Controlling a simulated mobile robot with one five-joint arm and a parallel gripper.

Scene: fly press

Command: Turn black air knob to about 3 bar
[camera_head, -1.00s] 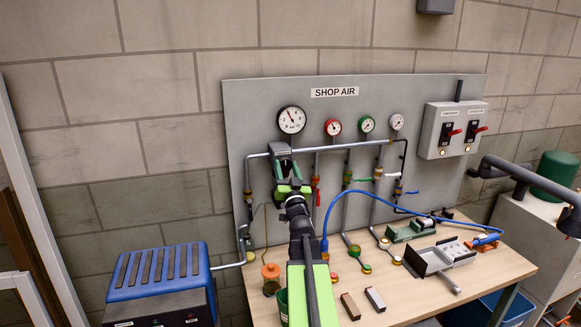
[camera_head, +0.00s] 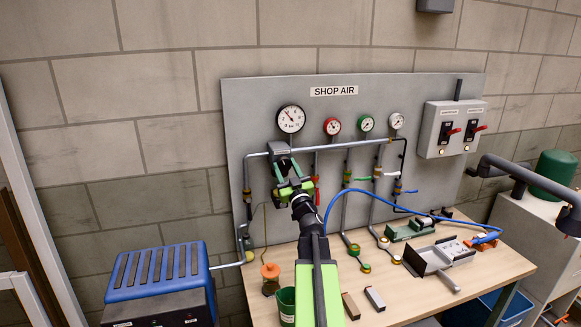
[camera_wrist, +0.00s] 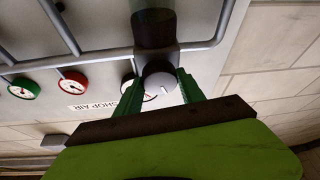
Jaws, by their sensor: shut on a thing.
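The black air knob (camera_wrist: 160,84) shows in the wrist view as a round grey-lit face with a pale mark, below a dark regulator body (camera_wrist: 153,28). My gripper (camera_wrist: 160,88) is shut on the knob, one green finger on each side. The large white gauge (camera_head: 291,119) sits just above on the grey board. Its needle points up and to the left; its figures are too small to read surely.
A red gauge (camera_head: 332,126), a green gauge (camera_head: 367,123) and a smaller white gauge (camera_head: 397,121) sit to the right. Metal pipes run close around my gripper. A blue hose (camera_head: 330,207) loops beside my arm. An orange-topped jar (camera_head: 270,271) and a green cup (camera_head: 286,305) stand below.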

